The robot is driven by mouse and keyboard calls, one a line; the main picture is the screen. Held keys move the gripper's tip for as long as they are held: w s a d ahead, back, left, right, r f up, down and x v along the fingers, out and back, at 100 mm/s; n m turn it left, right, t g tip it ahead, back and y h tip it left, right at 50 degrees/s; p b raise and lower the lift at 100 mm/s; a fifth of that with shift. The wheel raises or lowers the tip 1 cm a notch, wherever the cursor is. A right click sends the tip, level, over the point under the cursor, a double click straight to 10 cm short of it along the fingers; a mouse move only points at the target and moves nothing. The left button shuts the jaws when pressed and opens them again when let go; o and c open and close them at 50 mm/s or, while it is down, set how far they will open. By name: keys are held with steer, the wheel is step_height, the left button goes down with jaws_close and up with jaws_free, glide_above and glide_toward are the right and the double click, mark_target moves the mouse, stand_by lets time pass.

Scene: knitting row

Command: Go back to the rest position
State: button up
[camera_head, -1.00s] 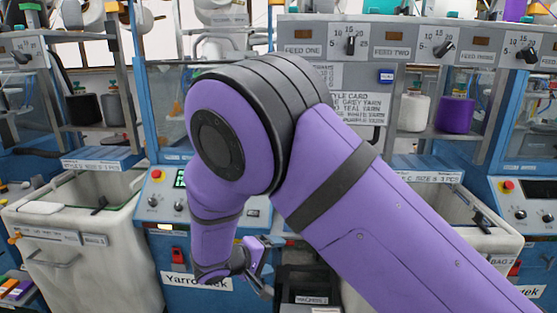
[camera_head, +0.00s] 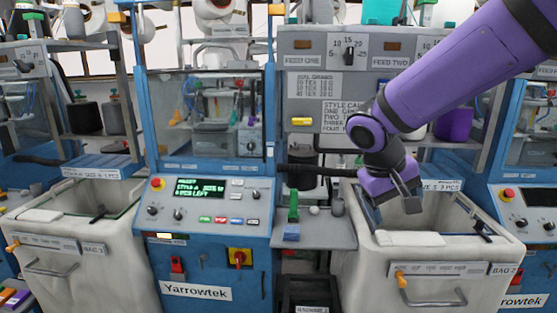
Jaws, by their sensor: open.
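My purple arm (camera_head: 465,62) comes in from the upper right and reaches down to the left. My gripper (camera_head: 408,200) hangs at its end, above the back left part of the white bin marked BAG 2 (camera_head: 432,283). Its grey fingers are open, and I see nothing held between them. The wrist hides part of the style card (camera_head: 342,112) and the shelf behind.
The Yarrowtek machine (camera_head: 195,290) with its lit panel (camera_head: 200,188) stands in the middle. A small grey shelf (camera_head: 320,238) holds a green-handled item (camera_head: 293,207). Another white bin (camera_head: 85,285) stands at the left.

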steer(key=s+d+r+m+t+y, duration=0.1)
steer(key=s+d+r+t+y, duration=0.1)
steer(key=s, duration=0.7)
steer(key=s+d+r+t+y, duration=0.1)
steer(key=s+d+r+y, duration=0.1)
steer(key=s+d+r, duration=0.3)
steer(key=shift+s+d+r+m+t+y, duration=0.3)
steer(key=shift+s+d+m+t, duration=0.15)
steer(key=shift+s, duration=1.9)
